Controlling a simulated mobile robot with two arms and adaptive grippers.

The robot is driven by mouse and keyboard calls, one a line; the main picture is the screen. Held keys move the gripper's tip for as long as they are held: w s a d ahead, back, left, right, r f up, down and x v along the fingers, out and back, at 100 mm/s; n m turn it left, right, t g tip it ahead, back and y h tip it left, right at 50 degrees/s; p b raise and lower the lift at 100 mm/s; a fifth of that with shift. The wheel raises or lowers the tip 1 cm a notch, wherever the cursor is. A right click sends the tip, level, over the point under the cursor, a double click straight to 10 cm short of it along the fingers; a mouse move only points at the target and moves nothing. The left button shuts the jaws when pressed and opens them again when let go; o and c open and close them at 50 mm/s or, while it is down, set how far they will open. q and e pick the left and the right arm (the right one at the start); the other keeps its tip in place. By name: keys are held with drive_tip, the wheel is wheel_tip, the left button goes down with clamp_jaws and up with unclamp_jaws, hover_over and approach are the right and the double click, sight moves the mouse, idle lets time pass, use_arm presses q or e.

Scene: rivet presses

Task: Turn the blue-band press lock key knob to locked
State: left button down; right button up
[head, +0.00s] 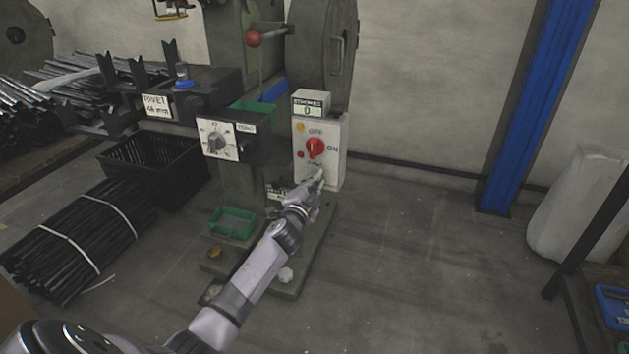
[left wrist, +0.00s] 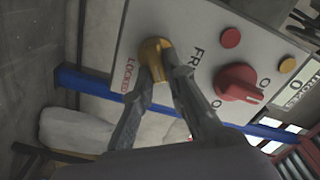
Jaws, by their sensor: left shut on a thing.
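The press's white control box (head: 335,165) stands at the press's right side in the head view; its face (left wrist: 200,40) fills the upper left wrist view. The yellow lock key knob (left wrist: 155,47) sits on that face between a red LOCKED label and a partly hidden label beginning "FR". My left gripper (head: 318,182) reaches the lower part of the box. In the left wrist view its two fingers (left wrist: 162,74) are shut on the yellow knob. The knob's exact pointing direction is hard to tell. In the head view the knob is hidden by the gripper. My right gripper is out of view.
A red rotary switch (head: 316,148) sits above the gripper, and it also shows in the left wrist view (left wrist: 237,82). A grey dial box (head: 225,140) and green tray (head: 233,222) are to the left. Floor at right (head: 410,260) is clear. A blue post (head: 540,90) stands beyond.

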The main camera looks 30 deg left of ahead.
use_arm(q)
drive_tip(key=shift+d+f+m, duration=0.1)
drive_tip(key=shift+f+m, duration=0.15)
drive_tip(key=shift+m, duration=1.4)
drive_tip(key=shift+d+f+m, duration=0.1)
drive_tip(key=shift+f+m, duration=0.1)
drive_tip(key=shift+m, duration=1.45)
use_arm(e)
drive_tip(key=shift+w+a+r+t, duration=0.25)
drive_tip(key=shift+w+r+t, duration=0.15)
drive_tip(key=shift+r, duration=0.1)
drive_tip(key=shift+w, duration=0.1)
use_arm(q)
drive_tip(key=c, duration=1.7)
unclamp_jaws()
drive_tip(key=shift+o, duration=0.5)
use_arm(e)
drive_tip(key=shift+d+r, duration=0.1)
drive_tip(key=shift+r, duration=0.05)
use_arm(q)
drive_tip(key=v, duration=1.2)
drive_tip(key=shift+a, duration=0.1)
